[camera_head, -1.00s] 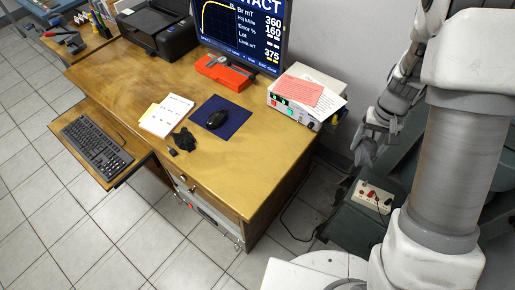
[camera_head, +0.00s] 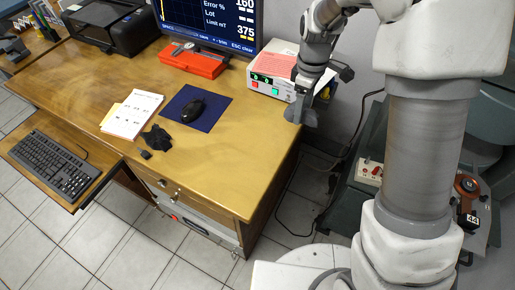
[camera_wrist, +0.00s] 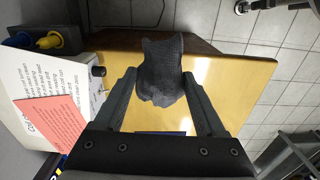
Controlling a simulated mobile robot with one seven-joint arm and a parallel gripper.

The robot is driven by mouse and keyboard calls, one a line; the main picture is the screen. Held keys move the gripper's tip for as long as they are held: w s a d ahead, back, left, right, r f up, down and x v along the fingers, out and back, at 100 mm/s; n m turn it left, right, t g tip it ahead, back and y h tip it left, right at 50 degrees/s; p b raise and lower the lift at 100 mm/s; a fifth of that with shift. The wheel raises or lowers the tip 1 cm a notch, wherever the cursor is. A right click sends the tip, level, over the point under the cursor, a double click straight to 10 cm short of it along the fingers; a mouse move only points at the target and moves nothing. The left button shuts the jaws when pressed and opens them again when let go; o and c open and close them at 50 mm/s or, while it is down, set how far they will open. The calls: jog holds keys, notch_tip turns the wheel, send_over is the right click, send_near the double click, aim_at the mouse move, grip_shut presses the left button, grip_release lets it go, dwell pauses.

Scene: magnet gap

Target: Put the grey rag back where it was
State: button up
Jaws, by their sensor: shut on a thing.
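The grey rag (camera_head: 299,112) hangs from my gripper (camera_head: 303,92) by the desk's right edge, in front of the white instrument box. In the wrist view my gripper (camera_wrist: 160,76) is shut on the rag (camera_wrist: 160,68), which bunches up between the two fingers. The wooden desk (camera_head: 238,150) shows behind the rag in the wrist view. The rag looks raised above the desk top, but I cannot tell how high.
The white box (camera_head: 262,83) with papers stands close to my gripper. The front right desk top is clear.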

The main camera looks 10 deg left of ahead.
jog(key=shift+a+f, duration=0.2)
jog(key=shift+a, duration=0.15)
jog(key=b, duration=0.2)
send_over(257, 142)
notch_tip(257, 142, down, 7)
jog(key=shift+d+r, duration=0.1)
jog(key=shift+r, duration=0.05)
jog(key=shift+w+f, duration=0.1)
jog(key=shift+f, duration=1.9)
jog(key=shift+f+b, duration=0.1)
jog(key=shift+b, duration=0.25)
jog(key=o, duration=1.3)
notch_tip(257, 142, up, 12)
jog(key=p, duration=0.2)
jog(key=shift+p, duration=0.3)
jog(key=shift+r, duration=0.25)
